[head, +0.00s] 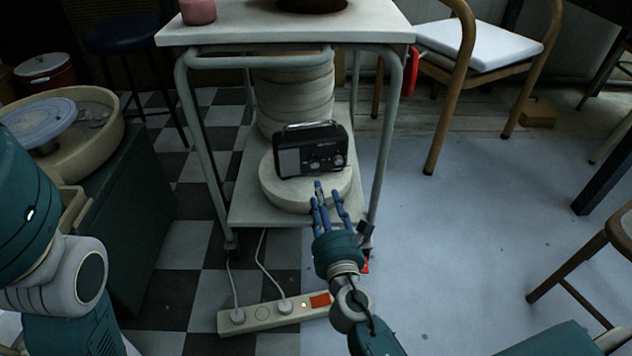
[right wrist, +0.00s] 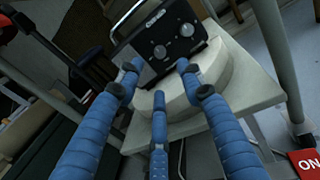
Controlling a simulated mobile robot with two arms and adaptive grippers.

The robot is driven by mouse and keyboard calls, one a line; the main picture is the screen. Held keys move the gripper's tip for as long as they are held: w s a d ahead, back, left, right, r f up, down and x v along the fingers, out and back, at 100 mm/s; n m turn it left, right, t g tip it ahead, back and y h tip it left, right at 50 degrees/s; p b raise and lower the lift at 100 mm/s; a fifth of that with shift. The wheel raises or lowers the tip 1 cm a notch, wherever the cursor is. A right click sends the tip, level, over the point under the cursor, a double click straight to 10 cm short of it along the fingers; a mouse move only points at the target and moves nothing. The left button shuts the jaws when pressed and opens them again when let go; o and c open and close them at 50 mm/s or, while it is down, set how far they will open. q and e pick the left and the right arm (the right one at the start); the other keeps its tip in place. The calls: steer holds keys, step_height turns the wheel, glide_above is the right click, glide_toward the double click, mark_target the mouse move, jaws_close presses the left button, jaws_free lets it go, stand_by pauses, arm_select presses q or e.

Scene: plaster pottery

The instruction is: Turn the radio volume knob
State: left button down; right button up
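A black radio (head: 312,150) with a silver speaker panel stands upright on a round plaster disc (head: 275,193) on the trolley's lower shelf. Its volume knob is one of the knobs on the right side of its front; one knob (head: 338,160) shows in the head view. In the right wrist view the radio (right wrist: 165,40) is tilted, with two knobs, a knob at right (right wrist: 187,30) and a knob at left (right wrist: 159,52). My right gripper (head: 328,192) is in front of the radio, its blue fingers spread and empty, apart from the knobs. My left gripper is outside the view.
The trolley (head: 170,38) has legs on both sides of the radio and a top shelf above it. A stack of plaster discs (head: 293,95) stands behind. A power strip (head: 270,315) with cables lies on the floor in front. Chairs stand at right.

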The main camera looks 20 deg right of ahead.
mark_target(315, 166)
steer(key=w, duration=0.3)
steer(key=w+d, duration=0.1)
steer(key=w, duration=0.3)
steer(key=w+b, duration=0.1)
steer(key=w, duration=0.2)
steer(key=shift+w+d, duration=0.15)
steer(key=shift+w, duration=0.05)
jaws_close()
